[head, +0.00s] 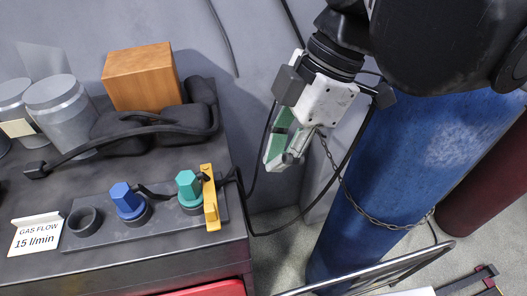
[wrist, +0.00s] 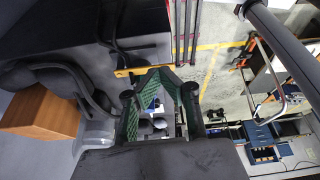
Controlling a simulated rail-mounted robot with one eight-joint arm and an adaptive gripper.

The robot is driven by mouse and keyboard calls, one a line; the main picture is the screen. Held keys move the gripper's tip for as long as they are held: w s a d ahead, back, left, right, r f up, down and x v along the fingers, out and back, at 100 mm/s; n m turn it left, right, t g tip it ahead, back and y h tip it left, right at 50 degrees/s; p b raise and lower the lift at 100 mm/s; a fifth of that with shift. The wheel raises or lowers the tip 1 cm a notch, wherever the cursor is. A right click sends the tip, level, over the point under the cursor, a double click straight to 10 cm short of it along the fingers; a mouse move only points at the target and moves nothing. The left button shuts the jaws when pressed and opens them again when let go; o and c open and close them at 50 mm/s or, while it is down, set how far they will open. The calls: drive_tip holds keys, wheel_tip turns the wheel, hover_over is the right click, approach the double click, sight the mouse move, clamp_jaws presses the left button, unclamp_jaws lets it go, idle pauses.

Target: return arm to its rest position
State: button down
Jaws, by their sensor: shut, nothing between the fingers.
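My gripper (head: 281,163) hangs from my arm in the right half of the head view, over the gap between the dark bench and the blue cylinder. Its green-padded fingers point down and are shut with nothing between them. In the wrist view my gripper (wrist: 160,74) shows in the middle, its fingers meeting at the tips. It appears clear of the bench and the cylinder, though the exact gap is hard to judge.
The dark bench (head: 150,252) carries a blue plug (head: 126,199), a teal plug (head: 188,187) beside a yellow bracket (head: 210,200), a wooden block (head: 141,78) and grey canisters (head: 62,105). A chained blue cylinder (head: 400,190) stands close at right, with a metal rail (head: 385,268) in front.

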drive_tip(key=w+d+f+m+t+h+b, duration=0.2)
drive_tip(key=w+d+f+m+t+b, duration=0.1)
drive_tip(key=d+f+m, duration=0.4)
drive_tip(key=w+d+f+m+t+h+b, duration=0.2)
drive_tip(key=d+f+m, duration=0.6)
drive_tip(key=m, duration=0.5)
drive_tip(key=w+f+t+b, duration=0.1)
drive_tip(key=w+t, duration=0.1)
drive_tip(key=t, duration=0.1)
drive_tip(key=shift+w+d+f+b, duration=0.2)
drive_tip(key=shift+w+f+b, duration=0.15)
drive_tip(key=shift+w+f, duration=0.05)
drive_tip(key=shift+a, duration=0.1)
idle(1.0)
